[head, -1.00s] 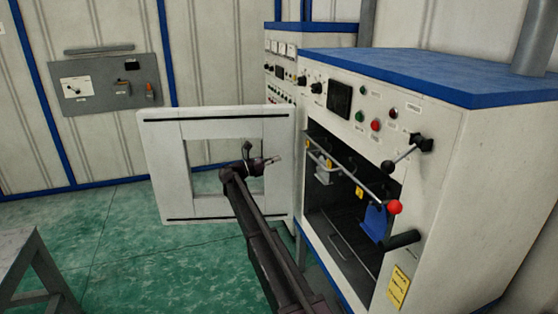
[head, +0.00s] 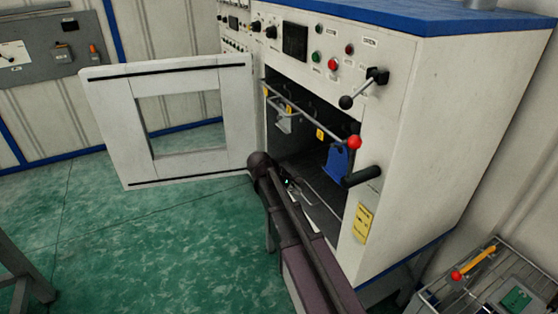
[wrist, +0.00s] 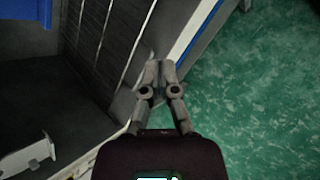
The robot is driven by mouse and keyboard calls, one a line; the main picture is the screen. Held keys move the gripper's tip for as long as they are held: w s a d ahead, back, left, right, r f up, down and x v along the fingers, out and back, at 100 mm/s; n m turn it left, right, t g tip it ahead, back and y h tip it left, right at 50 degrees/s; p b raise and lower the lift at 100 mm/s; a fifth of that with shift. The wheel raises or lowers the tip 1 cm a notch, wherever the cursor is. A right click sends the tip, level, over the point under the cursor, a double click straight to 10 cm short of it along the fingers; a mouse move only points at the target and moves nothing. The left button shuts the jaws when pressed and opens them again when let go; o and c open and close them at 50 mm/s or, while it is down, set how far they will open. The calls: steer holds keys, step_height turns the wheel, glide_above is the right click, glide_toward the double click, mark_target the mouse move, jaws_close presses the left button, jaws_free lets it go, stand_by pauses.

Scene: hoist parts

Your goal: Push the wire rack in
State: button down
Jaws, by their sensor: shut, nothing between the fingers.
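The wire rack (head: 327,186) lies low inside the open cabinet, partly hidden by my arm in the head view. Its thin rods also show at the upper left in the wrist view (wrist: 103,35). My gripper (wrist: 160,66) is shut and empty, its fingertips together at the cabinet's front opening. The fingertips lie close to the rack's front rods; I cannot tell whether they touch. In the head view my arm mostly hides the gripper, low at the opening.
The cabinet door (head: 103,118) stands open to the left. A rod with a red ball (head: 354,142) crosses the opening above my arm. A blue bracket (head: 338,160) sits inside. A black handle (head: 361,177) sticks out at the right. Green floor (head: 170,240) is clear at left.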

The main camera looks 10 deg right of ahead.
steer(key=s+a+f+m+y+b, duration=0.1)
steer(key=s+f+m+y, duration=0.2)
steer(key=s, duration=0.6)
steer(key=s+a+f+m+y, duration=0.1)
steer(key=s+f+m+y, duration=0.2)
steer(key=s, duration=0.6)
steer(key=shift+s+a+f+m+g+y+b, duration=0.2)
steer(key=shift+s+f+m+g+y+b, duration=0.2)
steer(key=shift+m+y, duration=1)
steer(key=shift+s, duration=0.1)
